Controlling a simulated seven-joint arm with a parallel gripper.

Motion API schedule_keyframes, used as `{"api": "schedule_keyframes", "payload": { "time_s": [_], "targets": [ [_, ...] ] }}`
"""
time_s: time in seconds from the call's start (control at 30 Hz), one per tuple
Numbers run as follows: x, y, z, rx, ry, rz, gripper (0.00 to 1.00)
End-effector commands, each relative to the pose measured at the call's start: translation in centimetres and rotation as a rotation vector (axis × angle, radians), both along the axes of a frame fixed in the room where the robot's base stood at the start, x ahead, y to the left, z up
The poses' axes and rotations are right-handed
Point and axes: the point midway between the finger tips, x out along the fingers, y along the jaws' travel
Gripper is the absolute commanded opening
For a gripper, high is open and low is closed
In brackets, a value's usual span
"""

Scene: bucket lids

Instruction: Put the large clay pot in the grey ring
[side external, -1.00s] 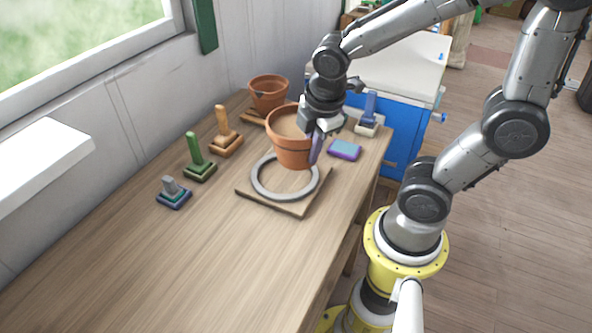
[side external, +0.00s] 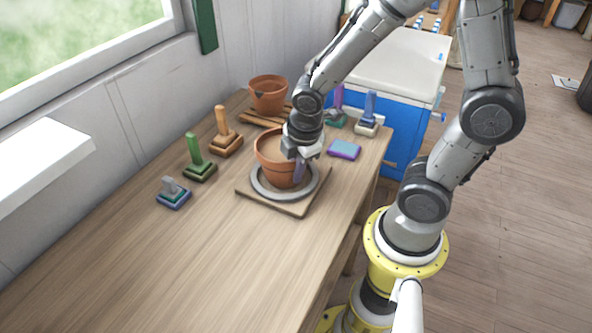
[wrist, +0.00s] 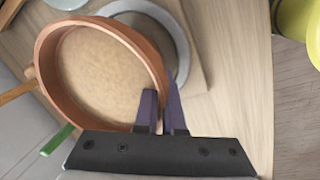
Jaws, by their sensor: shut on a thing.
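The large clay pot (side external: 278,172) is upright over the grey ring (side external: 309,184), which lies on a square wooden board (side external: 296,208). My gripper (side external: 299,168) is shut on the pot's right rim. In the side view the pot's base appears within the ring's outline, but I cannot tell whether it touches the board. In the wrist view the pot's rim (wrist: 42,68) and pale inside show large, with the purple fingers of my gripper (wrist: 162,108) pinching its wall. Part of the ring (wrist: 178,30) shows beyond the pot; the rest is hidden by it.
Another clay pot (side external: 268,94) stands at the back left. Several stemmed blocks stand along the wall side: brown (side external: 225,136), green (side external: 198,165) and grey-blue (side external: 173,194). A purple-blue block (side external: 344,149) lies right of the board. The table's front is clear.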

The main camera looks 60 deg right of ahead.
Motion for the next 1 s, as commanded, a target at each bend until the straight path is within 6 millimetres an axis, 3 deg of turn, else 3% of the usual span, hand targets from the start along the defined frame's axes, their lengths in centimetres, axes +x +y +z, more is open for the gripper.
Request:
{"api": "schedule_keyframes", "payload": {
  "time_s": [0.23,0.4,0.43,0.77,1.0],
  "targets": [
    [0.2,0.0,-0.1,0.000,-0.008,0.001,0.00],
    [0.0,0.0,-0.3,0.000,0.000,0.000,0.35],
    [0.0,0.0,-0.3,0.000,0.000,0.000,0.36],
    [0.0,0.0,0.0,0.001,-0.001,-0.001,0.36],
    [-0.4,0.4,3.5,0.001,-0.009,0.000,0.36]
  ]
}}
